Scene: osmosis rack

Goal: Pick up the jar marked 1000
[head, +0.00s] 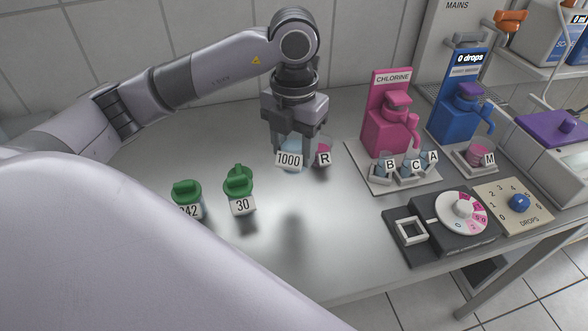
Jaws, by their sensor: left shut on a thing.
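The jar marked 1000 (289,161) is a small clear jar with bluish contents and a white label, on or just above the grey table. My left gripper (291,146) comes down over it from above, with its fingers around the jar's upper part, and is shut on it. The fingers and gripper body hide the jar's top. I cannot tell whether its base touches the table. My right gripper is not in view.
The jar marked R (324,158), with pink contents, stands close to the right. Green-topped jars 30 (239,190) and 342 (188,200) stand front left. The pink chlorine dispenser (389,118), blue dispenser (460,105) and dial box (452,222) occupy the right. The table's middle is clear.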

